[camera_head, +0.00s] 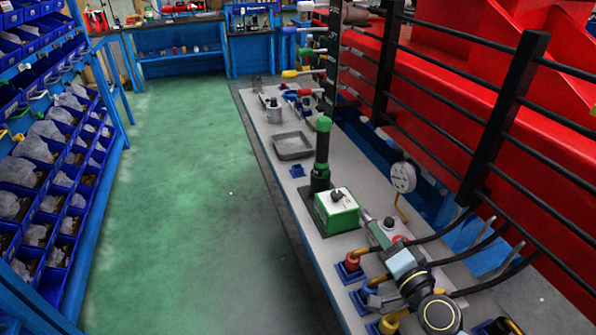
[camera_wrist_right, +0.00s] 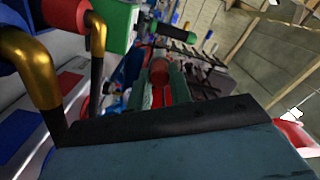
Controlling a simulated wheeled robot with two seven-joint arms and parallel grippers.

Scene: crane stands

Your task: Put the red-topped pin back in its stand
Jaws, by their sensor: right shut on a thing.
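My right gripper (camera_head: 380,232) is over the near part of the bench, its arm coming from the bottom right. In the right wrist view its two grey-green fingers (camera_wrist_right: 160,92) are shut on a red piece, which I take to be the red-topped pin (camera_wrist_right: 158,72). Its lower part is hidden. In the head view a bit of red shows beside the fingers. I cannot tell which stand belongs to the pin. My left gripper is not in view.
A green and white box (camera_head: 337,212) and an upright black cylinder with a green top (camera_head: 322,150) stand beyond the gripper. A dial gauge (camera_head: 402,178) stands to the right. A grey tray (camera_head: 293,146) is farther off. Black rails (camera_head: 505,115) bound the right side.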

